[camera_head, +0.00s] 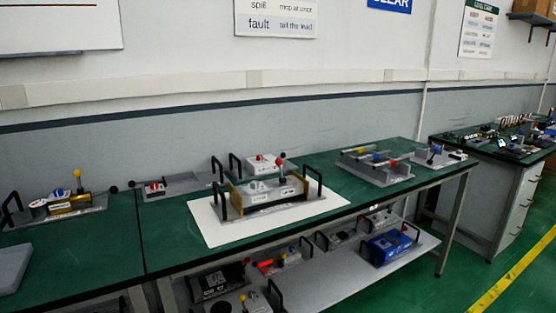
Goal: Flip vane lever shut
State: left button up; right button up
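A grey and gold device (268,190) with black end handles stands on a white mat (208,225) in the middle of the green bench. A lever with a red knob (280,161) stands upright at its right part. No lever is labelled legibly, so I cannot tell which one is the vane lever or whether it is shut. Neither of my grippers is in view.
A gold device with a yellow knob (70,200) stands at the left, and grey trays of parts (375,167) at the back right. The lower shelf (335,285) holds several devices. Bare green bench (165,240) lies left of the mat.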

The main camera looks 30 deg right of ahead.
aim_at(279, 161)
jog(key=i+l+z, duration=0.1)
jog(key=l, duration=0.35)
jog(key=i+l, duration=0.2)
jog(key=l, duration=0.2)
jog(key=i+l+z, duration=0.15)
jog(key=l, duration=0.25)
jog(key=i+l, duration=0.2)
jog(key=l, duration=0.25)
jog(key=i+l+z, duration=0.15)
jog(key=l, duration=0.25)
jog(key=i+l, duration=0.25)
jog(key=i+l+z, duration=0.15)
jog(key=l, duration=0.35)
